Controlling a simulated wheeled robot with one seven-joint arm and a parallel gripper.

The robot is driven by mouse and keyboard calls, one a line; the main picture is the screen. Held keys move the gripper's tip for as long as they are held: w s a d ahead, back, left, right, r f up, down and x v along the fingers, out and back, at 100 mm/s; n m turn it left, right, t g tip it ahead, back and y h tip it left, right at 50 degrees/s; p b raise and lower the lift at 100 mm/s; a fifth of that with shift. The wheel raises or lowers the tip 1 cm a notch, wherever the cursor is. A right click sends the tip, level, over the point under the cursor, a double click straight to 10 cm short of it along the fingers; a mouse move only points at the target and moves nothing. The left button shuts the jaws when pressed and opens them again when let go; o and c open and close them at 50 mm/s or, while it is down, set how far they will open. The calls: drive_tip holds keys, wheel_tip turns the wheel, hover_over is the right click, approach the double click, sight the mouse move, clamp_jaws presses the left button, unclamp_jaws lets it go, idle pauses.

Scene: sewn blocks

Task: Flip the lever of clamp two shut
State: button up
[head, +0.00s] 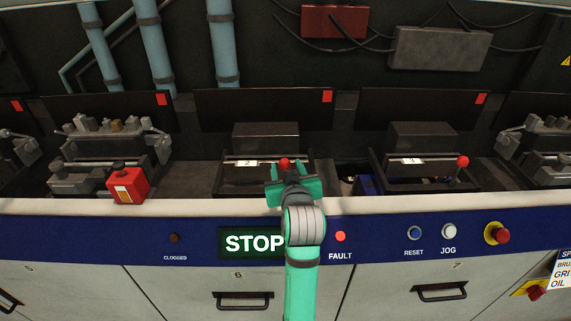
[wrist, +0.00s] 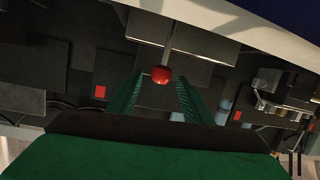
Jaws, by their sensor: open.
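Clamp two (head: 265,140) is the dark block unit with the white "2" plate, in the middle of the machine bay. Its lever ends in a red ball (head: 284,162), which also shows in the wrist view (wrist: 161,74) at the end of a thin grey rod (wrist: 170,38). My green gripper (head: 289,174) is open, in front of clamp two. In the wrist view the ball lies between the tips of my two fingers (wrist: 160,82), with a gap on each side. My gripper hides the lower part of the lever in the head view.
Clamp three (head: 420,140), with its own red-ball lever (head: 462,161), is to the right. The pale front ledge (head: 400,209) runs below, above a blue panel with buttons and a STOP sign (head: 250,243).

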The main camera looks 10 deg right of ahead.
drive_tip(key=v, duration=0.7)
